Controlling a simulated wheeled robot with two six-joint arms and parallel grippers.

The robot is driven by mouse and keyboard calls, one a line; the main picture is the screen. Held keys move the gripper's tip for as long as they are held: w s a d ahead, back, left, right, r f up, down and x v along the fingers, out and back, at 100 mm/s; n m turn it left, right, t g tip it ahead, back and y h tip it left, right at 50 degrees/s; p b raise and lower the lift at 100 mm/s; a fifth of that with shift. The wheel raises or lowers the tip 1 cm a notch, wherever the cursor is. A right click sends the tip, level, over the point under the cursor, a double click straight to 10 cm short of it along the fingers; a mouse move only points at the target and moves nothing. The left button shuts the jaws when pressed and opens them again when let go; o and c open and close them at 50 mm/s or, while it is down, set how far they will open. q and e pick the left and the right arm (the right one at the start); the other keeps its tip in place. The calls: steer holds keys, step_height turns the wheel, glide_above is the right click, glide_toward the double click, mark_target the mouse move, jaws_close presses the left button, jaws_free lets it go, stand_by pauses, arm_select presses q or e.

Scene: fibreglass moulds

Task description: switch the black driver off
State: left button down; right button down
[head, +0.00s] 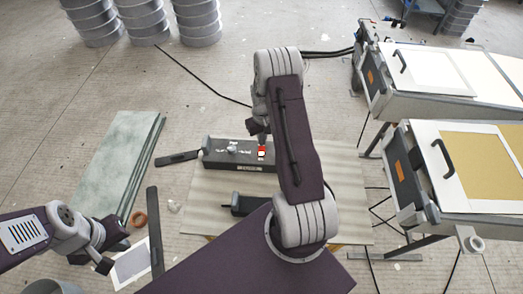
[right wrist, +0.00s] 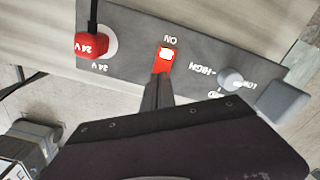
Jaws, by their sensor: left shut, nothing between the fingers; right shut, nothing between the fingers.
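The black driver (head: 222,158) is a dark box on a pale board, with white markings on its top. Its panel (right wrist: 205,45) fills the upper right wrist view. A red switch (right wrist: 166,57) with a white patch sits beside the upside-down word ON; it also shows in the head view (head: 262,152). My right gripper (right wrist: 160,76) is shut and empty, its tips at the switch's lower end, overlapping it in the picture. I cannot tell whether they touch. My left gripper (head: 104,265) is shut and empty, low at the left, far from the driver.
A red 24V plug (right wrist: 89,44) with a black cable and a grey knob (right wrist: 232,79) flank the switch. Mould benches (head: 440,103) stand right; greenish sheets (head: 118,160) lie left.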

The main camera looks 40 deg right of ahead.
steer(key=shift+f+b, duration=0.6)
steer(key=shift+f, duration=0.3)
stand_by(0.4)
step_height(320, 180, up, 7)
steer(key=p, duration=0.6)
steer(key=shift+r, duration=0.15)
